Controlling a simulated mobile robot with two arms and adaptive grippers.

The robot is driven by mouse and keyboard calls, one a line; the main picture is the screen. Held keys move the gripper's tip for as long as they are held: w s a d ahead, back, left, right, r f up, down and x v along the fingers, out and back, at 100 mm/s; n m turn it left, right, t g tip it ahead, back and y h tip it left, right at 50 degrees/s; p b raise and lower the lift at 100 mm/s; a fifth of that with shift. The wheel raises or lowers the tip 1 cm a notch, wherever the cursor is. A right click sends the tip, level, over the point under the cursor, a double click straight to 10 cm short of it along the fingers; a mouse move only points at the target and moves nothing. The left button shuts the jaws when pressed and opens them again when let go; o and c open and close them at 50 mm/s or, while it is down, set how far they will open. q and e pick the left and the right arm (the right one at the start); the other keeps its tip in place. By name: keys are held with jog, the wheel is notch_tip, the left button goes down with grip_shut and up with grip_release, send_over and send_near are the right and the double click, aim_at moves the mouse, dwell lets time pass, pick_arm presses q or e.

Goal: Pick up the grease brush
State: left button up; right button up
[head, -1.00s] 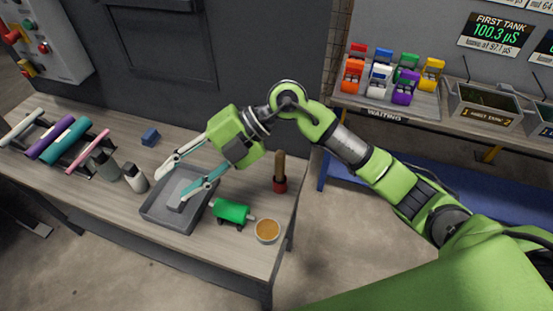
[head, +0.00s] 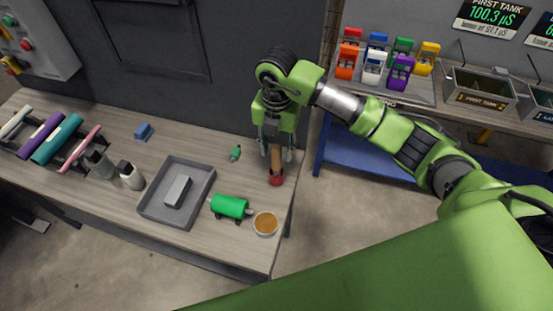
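The grease brush (head: 276,157) appears to be the upright brown wooden handle standing in a red cup (head: 276,179), near the right end of the workbench in the head view. The brush's lower end is hidden in the cup. My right gripper (head: 276,156) points down over it, with one finger on each side of the handle. The fingers look apart, with gaps between them and the handle. My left gripper is not in view.
Left of the cup are a small green bottle-like item (head: 235,153), a green roller (head: 230,206) and a grey tray (head: 148,204) holding a grey block. A bowl of amber grease (head: 265,224) stands in front. The bench's right edge is close to the cup.

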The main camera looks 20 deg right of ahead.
aim_at(276, 163)
jog(key=shift+s+a+f+p, duration=0.1)
jog(key=shift+f+p, duration=0.3)
jog(key=shift+f, duration=0.15)
notch_tip(276, 163, down, 4)
jog(key=shift+s+r+p, duration=0.15)
jog(key=shift+r+p, duration=0.05)
jog(key=shift+p, duration=0.65)
jog(key=shift+f, duration=0.45)
jog(key=shift+c, duration=0.5)
grip_shut()
